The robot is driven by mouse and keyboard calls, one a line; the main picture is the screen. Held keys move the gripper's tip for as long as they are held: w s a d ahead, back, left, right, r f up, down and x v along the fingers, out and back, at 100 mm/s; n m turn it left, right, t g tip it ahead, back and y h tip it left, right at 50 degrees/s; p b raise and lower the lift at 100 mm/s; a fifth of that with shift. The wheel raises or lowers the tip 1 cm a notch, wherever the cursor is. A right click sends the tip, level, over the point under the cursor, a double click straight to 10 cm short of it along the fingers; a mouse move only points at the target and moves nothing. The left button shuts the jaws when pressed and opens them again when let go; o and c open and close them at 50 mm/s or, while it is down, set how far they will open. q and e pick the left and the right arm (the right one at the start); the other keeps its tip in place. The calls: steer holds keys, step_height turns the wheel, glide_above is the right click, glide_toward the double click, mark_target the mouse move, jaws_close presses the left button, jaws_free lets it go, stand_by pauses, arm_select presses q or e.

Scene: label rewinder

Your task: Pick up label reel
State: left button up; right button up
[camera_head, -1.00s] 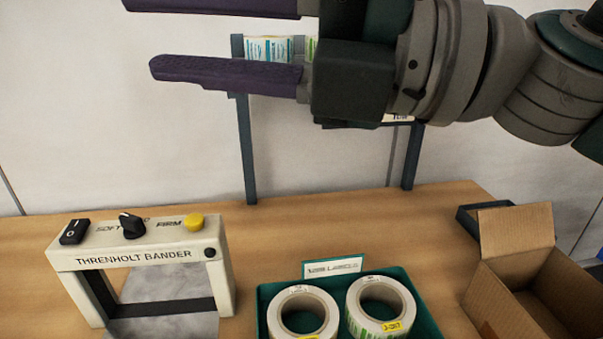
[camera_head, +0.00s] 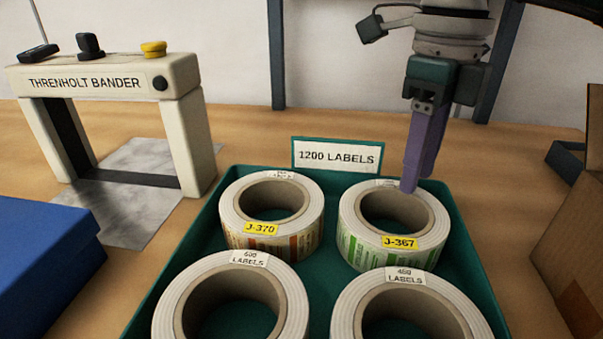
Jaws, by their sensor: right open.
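A green tray (camera_head: 187,236) holds several white label reels, all lying flat with their cores facing up. The back-left reel (camera_head: 311,215) has a yellow J-370 tag and orange-brown labels. The back-right reel (camera_head: 348,222) has a yellow J-367 tag and green labels. The front-left reel (camera_head: 172,307) and front-right reel (camera_head: 350,302) are cut off by the bottom edge. My right gripper (camera_head: 418,178) points down over the back-right reel, its purple fingers seen nearly edge-on. It is open and empty, with its tips by the reel's far rim and core; contact is unclear. My left gripper is out of view.
A sign (camera_head: 338,156) reading 1200 LABELS stands at the tray's back edge. The Threnholt Bander (camera_head: 110,82) stands at the left, behind a blue box (camera_head: 45,262). A cardboard box (camera_head: 570,235) is at the right edge. Dark posts rise behind the tray.

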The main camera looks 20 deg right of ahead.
mark_target(405, 221)
step_height(405, 221, down, 6)
steer(key=shift+r, duration=0.15)
jaws_close()
stand_by(0.3)
steer(key=shift+r, duration=0.1)
stand_by(1.1)
